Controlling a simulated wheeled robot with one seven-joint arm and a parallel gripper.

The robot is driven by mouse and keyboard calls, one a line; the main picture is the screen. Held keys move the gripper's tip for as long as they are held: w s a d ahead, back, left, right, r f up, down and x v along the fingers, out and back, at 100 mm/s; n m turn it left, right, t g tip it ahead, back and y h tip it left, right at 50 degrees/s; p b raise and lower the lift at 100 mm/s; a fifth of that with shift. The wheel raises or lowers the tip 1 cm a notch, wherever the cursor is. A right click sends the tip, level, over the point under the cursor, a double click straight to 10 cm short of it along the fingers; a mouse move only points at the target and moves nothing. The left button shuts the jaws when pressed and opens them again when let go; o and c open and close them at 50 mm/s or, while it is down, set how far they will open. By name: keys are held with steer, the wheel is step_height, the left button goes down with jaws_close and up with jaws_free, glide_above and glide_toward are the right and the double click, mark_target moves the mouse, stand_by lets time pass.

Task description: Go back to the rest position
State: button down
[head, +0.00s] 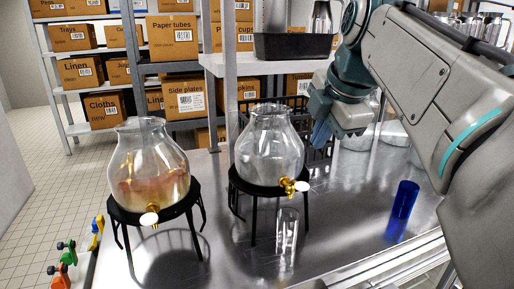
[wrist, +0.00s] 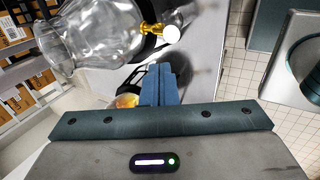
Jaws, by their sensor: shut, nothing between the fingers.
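My gripper (head: 322,132) is raised above the steel counter, behind and to the right of the right glass dispenser. Its blue fingers (wrist: 158,84) are together with nothing between them in the wrist view. The right dispenser (head: 270,145) is clear glass with a brass tap, on a black stand. The left dispenser (head: 148,165) holds some reddish-amber contents on a similar stand. A clear glass (head: 287,232) stands on the counter below the right dispenser's tap. A blue tumbler (head: 404,200) stands at the right of the counter.
A shelf above the counter carries a dark tray (head: 292,46). A black wire rack (head: 318,150) and glass bowls (head: 393,132) are near my gripper. Cardboard boxes (head: 172,38) fill the racks behind. Colored clips (head: 68,252) hang at the left edge. The front right counter (head: 345,215) is mostly clear.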

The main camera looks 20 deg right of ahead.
steer(key=shift+s+r, duration=0.1)
steer(key=shift+r, duration=0.4)
steer(key=shift+f, duration=0.1)
steer(key=s+a+f+m+g, duration=0.1)
steer(key=a+f+m, duration=0.3)
steer(key=f, duration=0.5)
steer(key=s+a+f+m+g+p, duration=0.1)
steer(key=s+a+f+m, duration=0.3)
steer(key=f+m, duration=0.4)
steer(key=s+a+f+m+p, duration=0.1)
steer(key=s+a+f+m, duration=0.1)
steer(key=f+m, duration=0.4)
step_height(320, 180, down, 4)
steer(key=shift+s+a+m+g, duration=0.15)
steer(key=shift+a+m+g, duration=0.2)
steer(key=shift+a, duration=0.55)
